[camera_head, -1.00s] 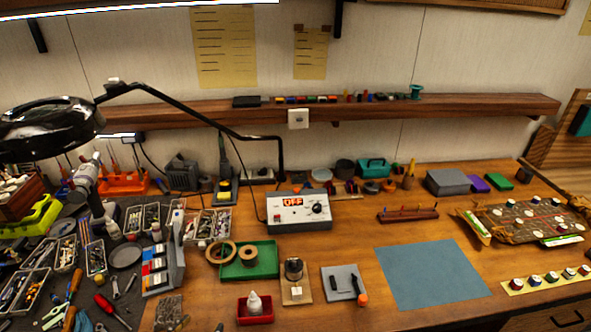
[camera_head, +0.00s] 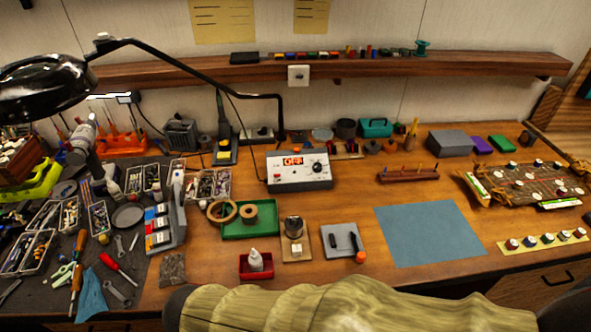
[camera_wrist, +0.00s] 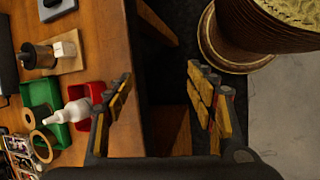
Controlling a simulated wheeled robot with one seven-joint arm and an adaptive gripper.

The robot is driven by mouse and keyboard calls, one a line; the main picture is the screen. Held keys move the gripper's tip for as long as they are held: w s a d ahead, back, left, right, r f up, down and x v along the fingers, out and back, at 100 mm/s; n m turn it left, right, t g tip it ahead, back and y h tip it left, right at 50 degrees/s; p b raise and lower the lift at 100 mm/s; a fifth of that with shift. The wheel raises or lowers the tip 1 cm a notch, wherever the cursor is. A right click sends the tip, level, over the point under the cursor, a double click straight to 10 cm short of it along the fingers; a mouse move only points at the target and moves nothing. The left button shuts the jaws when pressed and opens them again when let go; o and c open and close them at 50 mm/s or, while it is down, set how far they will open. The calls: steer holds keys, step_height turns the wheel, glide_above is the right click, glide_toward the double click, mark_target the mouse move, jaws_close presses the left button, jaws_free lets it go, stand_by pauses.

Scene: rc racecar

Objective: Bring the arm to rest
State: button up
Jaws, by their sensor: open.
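My gripper (camera_wrist: 163,92) is open and empty in the wrist view, its two yellow-padded fingers spread wide. It points past the front edge of the wooden workbench (camera_wrist: 118,20). The left finger overlaps the bench front in the picture, beside the red tray (camera_wrist: 90,93) with the white bottle (camera_wrist: 70,112); I cannot tell the distance. In the head view, a long yellowish ribbed shape (camera_head: 350,305), which looks like part of my arm, lies across the bottom. My gripper is not visible there.
On the bench are a green tray (camera_head: 262,231) with rolls, a power supply (camera_head: 298,171) reading OFF, and a blue mat (camera_head: 430,235). A black lamp arm (camera_head: 205,75) reaches over the left side. A round ribbed object (camera_wrist: 262,30) stands near my gripper.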

steer(key=d+r+m+y, duration=0.1)
steer(key=d+r+m, duration=0.4)
steer(key=d, duration=0.3)
steer(key=w+d+r+m+t+y, duration=0.1)
steer(key=d+r+m, duration=0.4)
steer(key=d+m, duration=0.2)
steer(key=w+d+r+m+t+y, duration=0.1)
steer(key=d+r+m+y, duration=0.1)
steer(key=d+r+m, duration=0.3)
steer(key=shift+d+r+m, duration=0.35)
steer(key=shift+d+m, duration=0.05)
steer(key=shift+d, duration=1.85)
